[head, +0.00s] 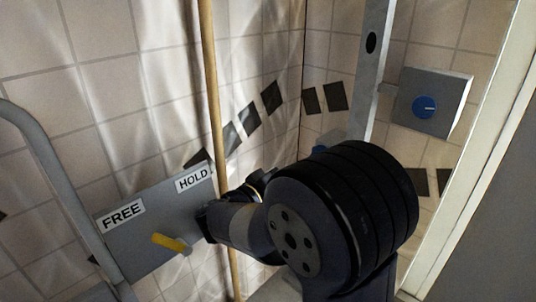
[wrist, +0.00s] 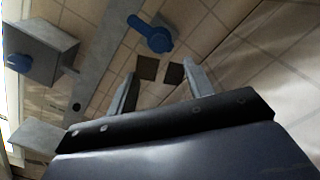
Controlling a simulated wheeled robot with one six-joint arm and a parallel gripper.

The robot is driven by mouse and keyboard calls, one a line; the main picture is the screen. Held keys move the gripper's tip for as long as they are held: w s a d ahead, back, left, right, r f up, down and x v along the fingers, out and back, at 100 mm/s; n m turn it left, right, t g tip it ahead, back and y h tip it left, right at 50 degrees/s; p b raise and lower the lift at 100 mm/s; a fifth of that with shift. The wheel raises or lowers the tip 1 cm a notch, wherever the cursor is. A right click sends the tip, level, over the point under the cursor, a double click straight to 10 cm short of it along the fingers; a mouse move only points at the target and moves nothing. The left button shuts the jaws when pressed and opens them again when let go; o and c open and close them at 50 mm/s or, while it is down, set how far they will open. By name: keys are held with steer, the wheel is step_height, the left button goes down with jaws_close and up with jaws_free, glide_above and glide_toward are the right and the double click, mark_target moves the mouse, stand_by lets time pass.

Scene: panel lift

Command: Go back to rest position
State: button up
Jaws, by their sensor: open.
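My gripper (wrist: 160,70) is open and empty in the wrist view, its two grey fingers apart with wall and dark tiles behind them. In the head view my arm's large dark joint fills the middle right and the fingers cannot be made out. A grey panel (head: 136,243) with FREE and HOLD labels is at the lower left of the head view. Its yellow lever (head: 170,242) lies nearly level at the panel's lower part, apart from the fingers seen in the wrist view.
A grey box (head: 450,92) with a blue dial (head: 424,107) is on the right wall. A metal post (head: 373,70) stands left of it; a blue handle (wrist: 150,33) shows near the fingers. A wooden pole (head: 211,80) and a curved grey rail (head: 55,165) stand left.

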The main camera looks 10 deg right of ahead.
steer(key=b+x, duration=0.2)
steer(key=x, duration=0.8)
steer(key=shift+w+d, duration=0.2)
steer(key=shift+d, duration=0.05)
steer(key=shift+s, duration=0.1)
